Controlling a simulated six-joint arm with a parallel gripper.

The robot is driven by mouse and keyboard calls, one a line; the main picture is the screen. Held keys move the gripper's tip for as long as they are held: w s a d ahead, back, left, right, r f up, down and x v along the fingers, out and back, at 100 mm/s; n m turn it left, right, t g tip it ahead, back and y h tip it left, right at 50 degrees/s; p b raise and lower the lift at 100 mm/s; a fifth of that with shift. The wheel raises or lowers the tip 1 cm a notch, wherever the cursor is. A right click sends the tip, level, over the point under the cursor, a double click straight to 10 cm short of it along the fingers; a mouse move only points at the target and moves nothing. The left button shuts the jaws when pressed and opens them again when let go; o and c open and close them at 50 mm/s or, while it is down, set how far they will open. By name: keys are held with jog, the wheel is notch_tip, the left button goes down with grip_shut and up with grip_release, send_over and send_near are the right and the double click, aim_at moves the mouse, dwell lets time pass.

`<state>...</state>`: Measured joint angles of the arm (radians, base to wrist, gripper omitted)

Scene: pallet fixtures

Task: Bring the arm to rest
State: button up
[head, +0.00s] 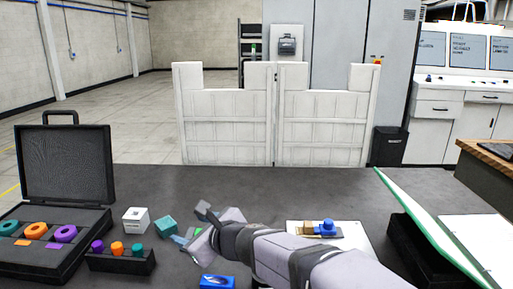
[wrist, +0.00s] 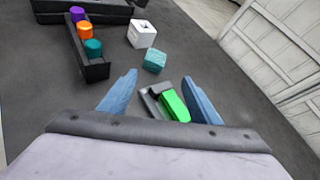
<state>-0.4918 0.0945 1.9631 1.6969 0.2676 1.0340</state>
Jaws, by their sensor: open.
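My gripper (wrist: 160,97) is open in the wrist view, its two blue fingers spread apart. Between and beyond the fingers, a green block (wrist: 174,106) sits by a dark grey fixture (wrist: 152,101) on the table. I cannot tell whether the right finger touches it. In the head view my gripper (head: 198,228) is low over the middle of the dark table (head: 340,196), and my arm reaches in from the lower right.
A teal cube (head: 166,227) and a white cube (head: 136,220) stand left of my gripper. A black rack (head: 121,260) holds purple, orange and teal pegs. An open case (head: 66,165) holds coloured rings. A blue box (head: 217,282) lies in front. A white plate (head: 358,238) carries a blue part.

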jog(key=s+d+r+n+g+h+p, duration=0.1)
jog(key=s+d+r+n+h+p, duration=0.15)
jog(key=d+n+p, duration=0.55)
jog(key=s+d+r+n+g+h+p, duration=0.1)
jog(key=s+d+r+n+h+p, duration=0.2)
jog(key=d+n+p, duration=0.5)
jog(key=s+d+f+n+g, duration=0.1)
jog(key=s+d, duration=0.1)
jog(key=s+d+f+n+g+h, duration=0.1)
jog(key=s+d+f, duration=0.1)
jog(key=d, duration=0.1)
jog(key=s+d+f+n+g, duration=0.1)
jog(key=s+d+f+n, duration=0.1)
jog(key=s+d, duration=0.1)
jog(key=shift+d, duration=0.25)
jog(key=s+d+f+n+g+h, duration=0.1)
jog(key=s+d+f+n+g, duration=0.1)
jog(key=s, duration=0.4)
jog(key=s+d+f+n+g+h, duration=0.1)
jog(key=s+d+f+g, duration=0.1)
jog(key=s+d+f, duration=0.2)
jog(key=shift+s+d+n+h, duration=0.35)
jog(key=shift+s+d+n, duration=0.05)
jog(key=shift+s+d, duration=0.7)
jog(key=shift+a+p, duration=0.1)
jog(key=shift+p, duration=0.2)
jog(key=shift+c, duration=0.3)
